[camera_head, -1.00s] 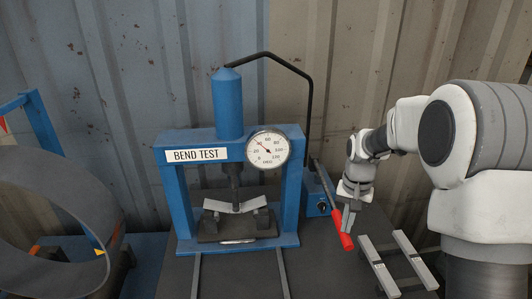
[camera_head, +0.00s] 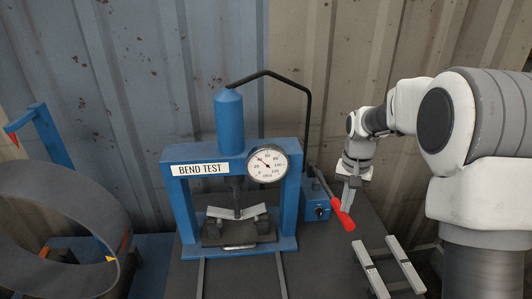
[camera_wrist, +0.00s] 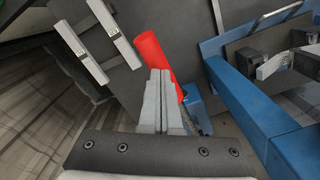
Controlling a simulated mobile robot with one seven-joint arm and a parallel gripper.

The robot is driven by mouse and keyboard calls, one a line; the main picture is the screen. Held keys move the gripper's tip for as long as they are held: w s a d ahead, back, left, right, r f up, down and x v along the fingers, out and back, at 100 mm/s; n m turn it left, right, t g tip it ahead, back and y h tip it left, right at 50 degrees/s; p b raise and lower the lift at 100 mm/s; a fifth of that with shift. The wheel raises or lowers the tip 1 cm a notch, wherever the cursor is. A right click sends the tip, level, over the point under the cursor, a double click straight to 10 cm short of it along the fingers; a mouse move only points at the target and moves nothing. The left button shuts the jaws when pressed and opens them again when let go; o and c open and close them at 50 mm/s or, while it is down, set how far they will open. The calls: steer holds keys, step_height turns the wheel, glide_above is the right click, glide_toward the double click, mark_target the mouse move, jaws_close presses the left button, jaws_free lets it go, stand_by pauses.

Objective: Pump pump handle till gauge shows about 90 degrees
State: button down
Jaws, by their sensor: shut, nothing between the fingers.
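The blue bend-test press (camera_head: 229,112) holds a light grey plate (camera_head: 222,213), visibly bent under the ram (camera_head: 237,196). Its round white gauge (camera_head: 267,163) has a needle pointing to the upper left, at roughly 40; the exact reading is too small to tell. The pump lever slopes down from the blue pump block (camera_head: 316,208) to a red handle grip (camera_head: 343,216). My gripper (camera_head: 350,203) is shut, its fingertips at the red grip. In the wrist view my shut fingers (camera_wrist: 163,78) overlap the red handle (camera_wrist: 153,55), which passes partly behind them; contact cannot be told.
Two grey bars (camera_head: 388,265) lie on the dark table right of the handle. A large dark ring (camera_head: 60,188) and another blue frame (camera_head: 45,135) stand at the left. A corrugated metal wall (camera_head: 150,60) closes the back. The pump block stands close beside the press.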

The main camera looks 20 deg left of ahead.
step_height(320, 180, up, 8)
steer(key=w+p, duration=0.1)
steer(key=p, duration=0.4)
steer(key=shift+a+r+p, duration=0.15)
steer(key=shift+a+p, duration=0.1)
steer(key=shift+p, duration=0.1)
steer(key=shift+f+b, duration=0.6)
steer(key=shift+f, duration=0.25)
steer(key=f+b, duration=0.2)
steer(key=s+f+b, duration=0.1)
steer(key=f+b, duration=0.1)
steer(key=f, duration=0.1)
steer(key=s+d+f+b, duration=0.1)
steer(key=f+b, duration=0.1)
steer(key=f, duration=0.1)
steer(key=shift+s, duration=0.1)
steer(key=shift+f, duration=0.15)
